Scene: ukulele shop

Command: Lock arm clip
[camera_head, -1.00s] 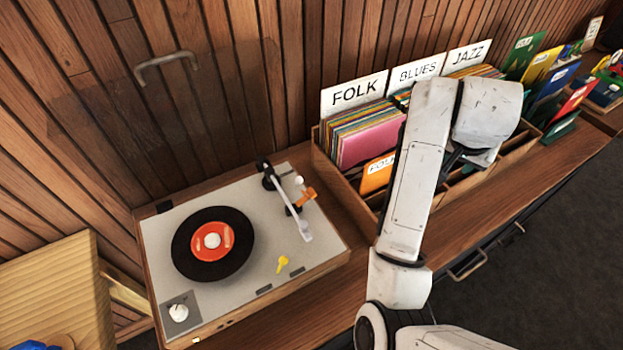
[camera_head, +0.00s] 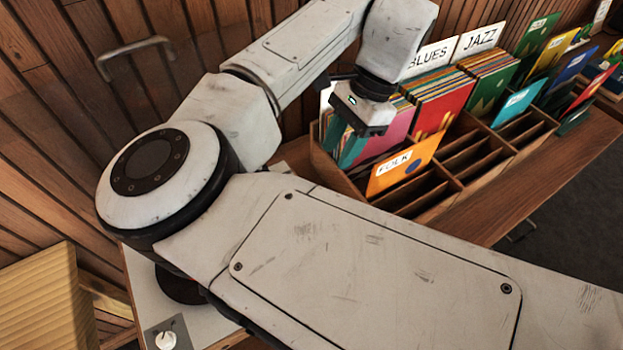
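The turntable (camera_head: 148,299) is at the lower left, mostly hidden behind my arm. Only its grey left edge, its knob (camera_head: 166,340) and a sliver of the black record (camera_head: 178,286) show. The tonearm and its orange arm clip are hidden behind my arm. My gripper (camera_head: 368,131) hangs at the upper middle, in front of the record bin, pointing down. I cannot tell whether its fingers are open or shut; nothing held is visible.
A wooden record bin (camera_head: 330,171) with folk, blues and jazz sleeves stands close to my gripper. An orange folk sleeve (camera_head: 403,166) leans at its front. A clear lid with a metal handle (camera_head: 130,52) is raised behind the turntable. The counter at right (camera_head: 515,203) is clear.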

